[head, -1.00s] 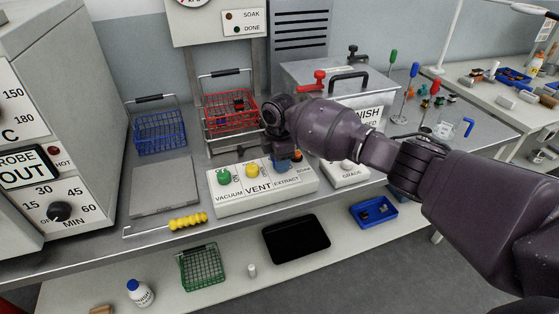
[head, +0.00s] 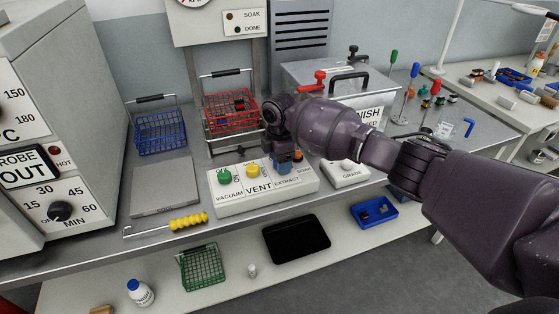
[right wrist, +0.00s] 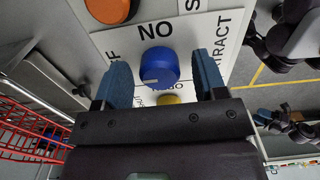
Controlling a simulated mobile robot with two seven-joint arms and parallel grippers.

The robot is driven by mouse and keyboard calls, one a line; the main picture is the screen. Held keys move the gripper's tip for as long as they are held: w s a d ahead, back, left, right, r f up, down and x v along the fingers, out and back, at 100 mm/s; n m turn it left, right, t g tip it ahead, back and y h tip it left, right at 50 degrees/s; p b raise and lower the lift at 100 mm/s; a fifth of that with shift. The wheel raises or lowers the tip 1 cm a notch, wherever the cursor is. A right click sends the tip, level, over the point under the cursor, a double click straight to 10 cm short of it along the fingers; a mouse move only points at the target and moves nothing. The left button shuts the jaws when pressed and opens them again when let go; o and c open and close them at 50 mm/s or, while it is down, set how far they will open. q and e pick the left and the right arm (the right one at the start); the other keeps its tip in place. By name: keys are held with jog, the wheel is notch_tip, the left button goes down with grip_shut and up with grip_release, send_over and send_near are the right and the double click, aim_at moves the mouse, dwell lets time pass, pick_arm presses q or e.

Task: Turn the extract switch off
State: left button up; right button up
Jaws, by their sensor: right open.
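The white control panel (head: 262,196) on the bench bears green, yellow, blue and orange knobs and the labels VACUUM, VENT and EXTRACT. The blue knob (right wrist: 159,67) stands by the EXTRACT lettering. In the head view the blue knob (head: 284,168) is partly covered by my right gripper. My right gripper (right wrist: 163,78) is open, with a blue-grey finger on each side of the blue knob; a gap shows on both sides. A pale mark shows on the knob's lower left, and I cannot read its setting surely.
The yellow knob (head: 252,171) and green knob (head: 225,177) are left of my gripper; the orange knob (right wrist: 110,8) is close by. A red wire basket (head: 231,110) is behind the panel. A smaller white GRADE box (head: 345,174) stands to the right.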

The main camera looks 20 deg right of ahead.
notch_tip(320, 180, up, 9)
jog(key=shift+r+p, duration=0.2)
jog(key=shift+p, duration=0.4)
jog(key=shift+r, duration=0.6)
